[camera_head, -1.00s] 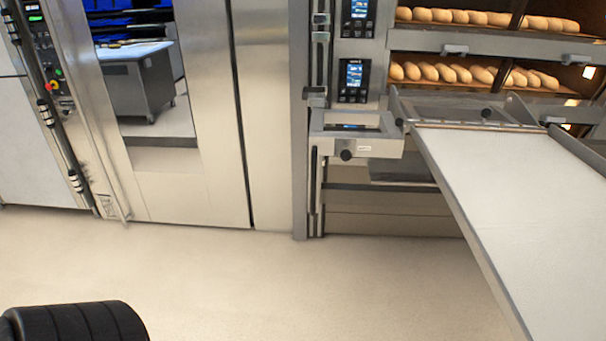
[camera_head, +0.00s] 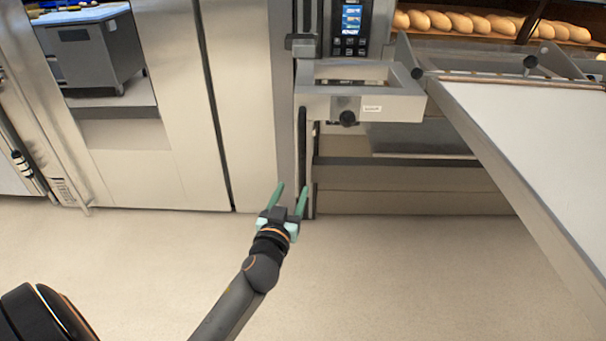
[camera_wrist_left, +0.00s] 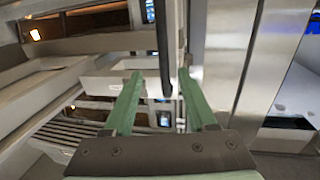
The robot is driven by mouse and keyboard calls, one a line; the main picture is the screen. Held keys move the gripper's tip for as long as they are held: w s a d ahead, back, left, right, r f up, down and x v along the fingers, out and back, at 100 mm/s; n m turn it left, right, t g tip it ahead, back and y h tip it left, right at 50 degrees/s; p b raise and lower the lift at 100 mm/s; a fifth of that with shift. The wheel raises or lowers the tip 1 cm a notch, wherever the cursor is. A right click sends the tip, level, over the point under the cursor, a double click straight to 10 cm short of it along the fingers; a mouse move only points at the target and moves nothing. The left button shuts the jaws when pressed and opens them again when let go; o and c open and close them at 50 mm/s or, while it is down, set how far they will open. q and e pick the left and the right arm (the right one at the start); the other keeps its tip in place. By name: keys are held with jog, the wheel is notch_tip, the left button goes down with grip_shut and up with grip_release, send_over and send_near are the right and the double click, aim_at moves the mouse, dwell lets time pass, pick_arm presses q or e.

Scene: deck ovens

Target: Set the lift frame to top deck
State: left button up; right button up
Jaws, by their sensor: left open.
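A grey metal frame (camera_head: 400,104) with a black knob (camera_head: 347,118) and a small white label juts from the oven front, below the control panel. On the right, a loader with a white belt (camera_head: 545,140) slopes out from the oven, level with this frame. My left gripper (camera_head: 290,190) is open and empty, below and left of the frame, with its green fingers pointing up. In the left wrist view, a dark upright bar (camera_wrist_left: 163,50) shows between the open fingers (camera_wrist_left: 160,78); I cannot tell how far beyond them it is. My right gripper is out of view.
Loaves (camera_head: 470,22) lie in a lit deck at the upper right. A control panel with a blue screen (camera_head: 351,18) is above the frame. The floor (camera_head: 400,270) is clear.

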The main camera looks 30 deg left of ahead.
aim_at(301, 163)
pick_arm(q)
jog(key=x, duration=1.3)
jog(key=shift+s+a+r, duration=0.1)
jog(key=shift+a, duration=0.2)
grip_shut()
dwell(0.8)
